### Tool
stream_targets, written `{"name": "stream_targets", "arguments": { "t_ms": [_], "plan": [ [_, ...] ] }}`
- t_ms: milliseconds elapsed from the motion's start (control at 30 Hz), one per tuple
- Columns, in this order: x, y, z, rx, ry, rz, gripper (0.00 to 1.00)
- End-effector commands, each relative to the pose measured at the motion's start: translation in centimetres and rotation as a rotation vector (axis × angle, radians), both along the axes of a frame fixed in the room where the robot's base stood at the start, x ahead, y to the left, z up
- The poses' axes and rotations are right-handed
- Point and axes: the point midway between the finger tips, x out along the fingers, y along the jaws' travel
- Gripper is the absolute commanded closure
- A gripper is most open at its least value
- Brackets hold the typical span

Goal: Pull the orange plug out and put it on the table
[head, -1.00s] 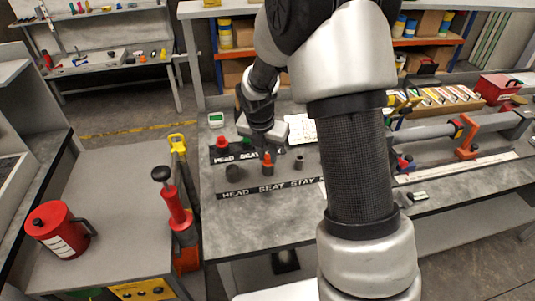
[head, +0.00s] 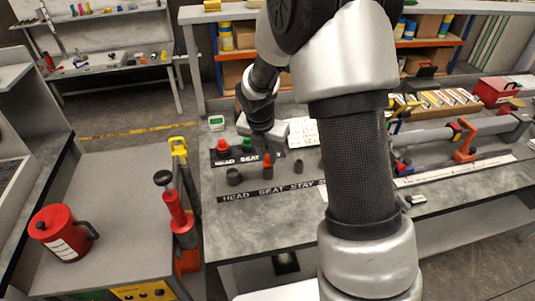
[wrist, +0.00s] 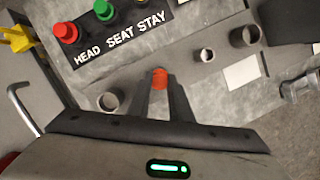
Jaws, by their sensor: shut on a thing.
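The orange plug (head: 267,160) stands upright above a dark grey base on the grey table (head: 260,228), in a row with grey sockets. In the wrist view, the orange plug (wrist: 159,73) shows between the fingertips of my gripper (wrist: 160,85), which is shut on it. The plug's lower part is hidden, and I cannot tell how far it sits in its socket. In the wrist view, an empty socket (wrist: 108,102) is left of the plug and two more, one socket (wrist: 207,55) and another (wrist: 246,36), are to its right.
A strip with red (wrist: 65,31) and green (wrist: 103,10) plugs lies behind the row. A labelled strip (head: 262,193) runs in front. The front of the table is bare.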

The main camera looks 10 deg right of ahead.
Motion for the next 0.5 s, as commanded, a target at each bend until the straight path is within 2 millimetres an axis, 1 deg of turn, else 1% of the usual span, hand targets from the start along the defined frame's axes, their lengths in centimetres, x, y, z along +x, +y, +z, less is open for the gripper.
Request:
{"name": "stream_targets", "arguments": {
  "t_ms": [33,500],
  "plan": [
    [0.0,0.0,0.5,0.0,0.0,0.0,1.0],
    [0.0,0.0,2.3,0.0,0.0,-0.001,1.0]
  ]
}}
